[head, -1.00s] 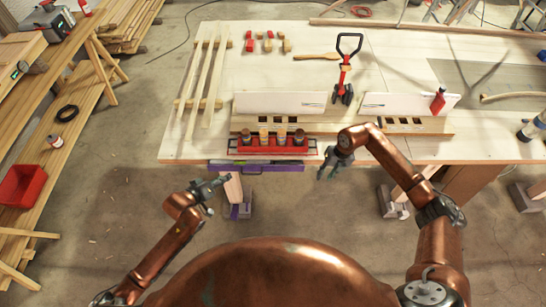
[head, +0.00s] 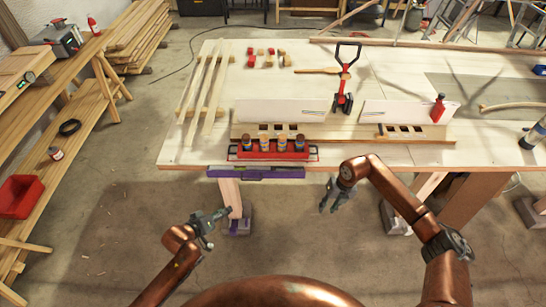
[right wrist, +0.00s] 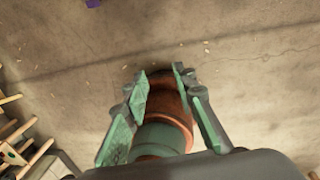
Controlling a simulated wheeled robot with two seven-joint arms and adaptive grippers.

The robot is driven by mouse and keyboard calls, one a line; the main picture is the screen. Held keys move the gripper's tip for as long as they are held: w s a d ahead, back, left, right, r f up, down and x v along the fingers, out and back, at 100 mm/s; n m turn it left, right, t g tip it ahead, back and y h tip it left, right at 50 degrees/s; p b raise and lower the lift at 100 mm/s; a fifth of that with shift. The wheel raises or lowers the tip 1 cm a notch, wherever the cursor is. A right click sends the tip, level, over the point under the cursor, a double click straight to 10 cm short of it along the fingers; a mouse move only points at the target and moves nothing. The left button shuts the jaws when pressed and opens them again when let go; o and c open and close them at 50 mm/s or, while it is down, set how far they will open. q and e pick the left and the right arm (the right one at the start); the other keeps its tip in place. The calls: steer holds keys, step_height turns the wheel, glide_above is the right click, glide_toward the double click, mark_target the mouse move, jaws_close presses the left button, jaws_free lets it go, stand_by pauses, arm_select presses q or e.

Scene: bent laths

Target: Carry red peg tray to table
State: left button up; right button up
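The red peg tray (head: 270,153) sits on the table (head: 190,150) near its front edge, with several pegs standing in it and a handle at each end. My left gripper (head: 226,214) is off the table's front, lower left of the tray, and its fingers look apart. My right gripper (head: 328,207) hangs in front of the table edge, to the right of the tray and below it. Neither gripper touches the tray.
A purple bar (head: 256,173) runs along the table's front edge below the tray. Behind the tray stand a slotted wooden block (head: 340,131) and white boards (head: 280,108). A red-black upright tool (head: 345,78) stands further back.

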step_height(320, 180, up, 12)
steer(key=d, duration=0.1)
steer(key=shift+d+f, duration=0.2)
steer(key=shift+d, duration=0.2)
steer(key=shift+a+f, duration=0.1)
